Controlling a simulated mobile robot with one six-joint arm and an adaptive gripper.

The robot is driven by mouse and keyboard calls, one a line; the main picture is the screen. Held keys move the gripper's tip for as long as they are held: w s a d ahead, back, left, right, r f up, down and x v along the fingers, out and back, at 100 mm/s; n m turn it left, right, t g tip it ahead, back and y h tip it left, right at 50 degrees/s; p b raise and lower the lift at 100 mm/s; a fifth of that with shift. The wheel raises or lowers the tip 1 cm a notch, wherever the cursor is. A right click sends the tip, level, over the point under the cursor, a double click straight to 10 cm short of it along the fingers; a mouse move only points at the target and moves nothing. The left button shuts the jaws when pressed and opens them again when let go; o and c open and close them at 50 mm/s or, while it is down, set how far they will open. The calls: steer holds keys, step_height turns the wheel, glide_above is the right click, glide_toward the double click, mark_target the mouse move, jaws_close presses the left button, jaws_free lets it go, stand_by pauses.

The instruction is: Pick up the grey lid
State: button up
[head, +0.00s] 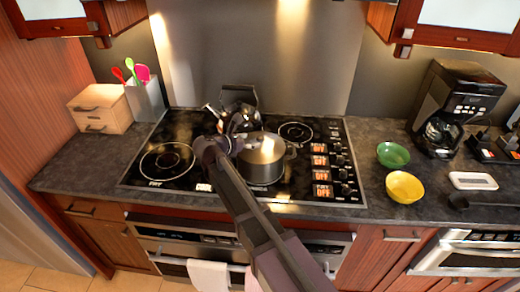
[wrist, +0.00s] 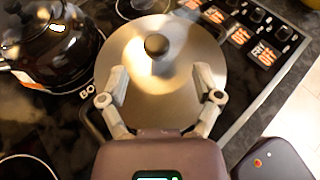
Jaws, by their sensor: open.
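The grey lid (head: 265,147) sits on a metal pot (head: 262,172) on the stovetop. In the wrist view the lid (wrist: 160,100) is a round, shiny disc with a dark round knob (wrist: 157,45). My gripper (wrist: 160,77) is open and empty, with its two fingers spread over the near part of the lid. The knob lies just beyond the fingertips, between their lines. In the head view my gripper (head: 232,135) is at the upper left of the pot, and my arm hides part of the pot. I cannot tell whether the fingers touch the lid.
A black kettle (wrist: 50,45) stands close to the left of the pot. Control knobs and orange labels (head: 320,175) line the right of the black stovetop (head: 140,180). Green (head: 393,155) and yellow (head: 404,187) bowls and a coffee maker (head: 455,105) stand on the right counter.

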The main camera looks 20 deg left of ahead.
mark_target(259, 138)
steer(key=shift+w+d, duration=0.15)
steer(key=shift+w, duration=0.05)
steer(key=shift+a+b+x, duration=0.2)
steer(key=shift+b+x, duration=0.5)
steer(key=shift+x, duration=2)
jaws_close()
